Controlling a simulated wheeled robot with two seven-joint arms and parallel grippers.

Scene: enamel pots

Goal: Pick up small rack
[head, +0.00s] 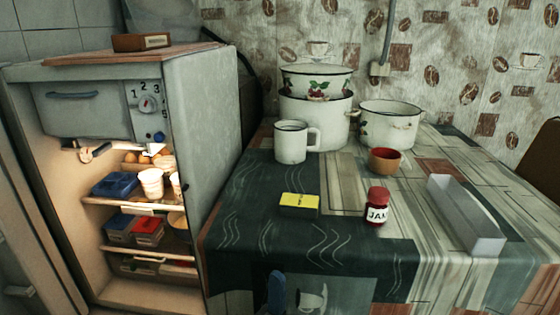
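The likely small rack is a long, narrow, pale grey open holder (468,218) on the right part of the table. It has low side walls and a taller end plate facing me, and runs from back left to front right. It looks empty, though its inside is only partly visible. No gripper touches it. I make out neither my left nor my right gripper in the head view.
The table (335,180) also holds a jam jar (377,206), a yellow-and-black box (299,205), a brown bowl (384,161), a white mug (292,142) and enamel pots (390,125). An open, lit fridge (205,110) stands left. A dark blue object (277,293) shows at the front edge.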

